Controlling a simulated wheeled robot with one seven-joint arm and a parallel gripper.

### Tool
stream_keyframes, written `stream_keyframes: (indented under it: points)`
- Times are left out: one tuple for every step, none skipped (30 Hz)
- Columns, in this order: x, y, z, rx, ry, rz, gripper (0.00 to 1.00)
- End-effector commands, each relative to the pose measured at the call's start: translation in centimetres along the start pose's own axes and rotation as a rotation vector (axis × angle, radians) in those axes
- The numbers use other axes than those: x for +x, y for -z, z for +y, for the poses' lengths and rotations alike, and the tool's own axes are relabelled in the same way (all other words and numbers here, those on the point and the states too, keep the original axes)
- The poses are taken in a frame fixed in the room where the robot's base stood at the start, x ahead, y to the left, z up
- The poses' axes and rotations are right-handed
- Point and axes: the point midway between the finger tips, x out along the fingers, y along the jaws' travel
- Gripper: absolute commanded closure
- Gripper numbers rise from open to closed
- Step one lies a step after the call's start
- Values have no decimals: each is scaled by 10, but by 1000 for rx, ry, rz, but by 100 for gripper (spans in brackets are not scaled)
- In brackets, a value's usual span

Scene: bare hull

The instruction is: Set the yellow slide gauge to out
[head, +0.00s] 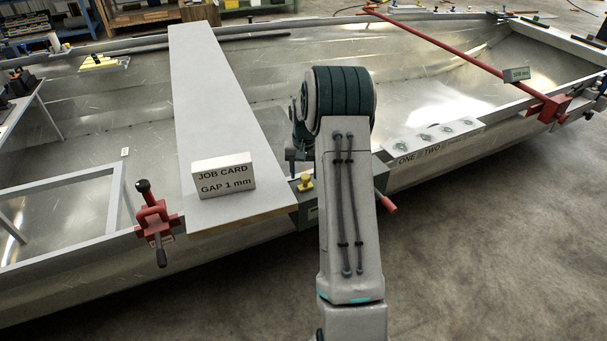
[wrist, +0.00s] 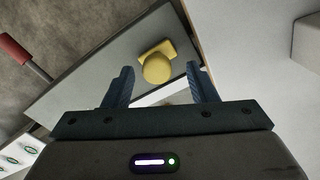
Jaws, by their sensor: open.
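The yellow slide gauge (head: 305,183) shows as a small yellow knob on a grey box at the hull's near edge, just right of the white plank. In the wrist view its round yellow knob (wrist: 156,68) stands on a yellow base on a grey plate. My gripper (wrist: 160,72) is open, with one dark finger to each side of the knob in the picture. I cannot tell how far the fingertips are above it, and no contact shows. In the head view my arm hides most of the gripper. No position marks are legible by the gauge.
The white plank (head: 215,100) carries a job card (head: 223,175) reading "GAP 1 mm". A red clamp (head: 156,217) grips the hull edge at left. A red handle (head: 386,203) sticks out from the gauge's box. A labelled panel (head: 435,138) lies to the right.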

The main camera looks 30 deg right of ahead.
Motion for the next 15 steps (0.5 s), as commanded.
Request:
stream_keyframes:
  points:
    - [-12, 1, 0, -1, 0, 5, 48]
    - [-18, 1, -1, -1, 1, 5, 48]
    - [-28, 1, -1, -2, 0, 5, 48]
    - [-35, 1, -1, -3, 0, 6, 48]
    - [-42, 0, -2, -4, 0, 5, 48]
    - [-51, 0, -2, -4, 0, 5, 48]
    - [-59, 0, -2, -4, 0, 5, 48]
    - [-66, 0, -2, -4, 0, 5, 48]
    - [-74, 0, -2, -3, 1, 4, 48]
    - [-80, 0, -2, -3, 1, 4, 48]
    - [-87, 0, -2, -3, 1, 4, 48]
    - [-94, 0, -3, -3, 1, 3, 48]
    - [-99, 0, -3, -3, 1, 3, 48]
    - [-103, 0, -3, -3, 1, 2, 48]
    - [-109, 0, -3, -3, 1, 1, 48]
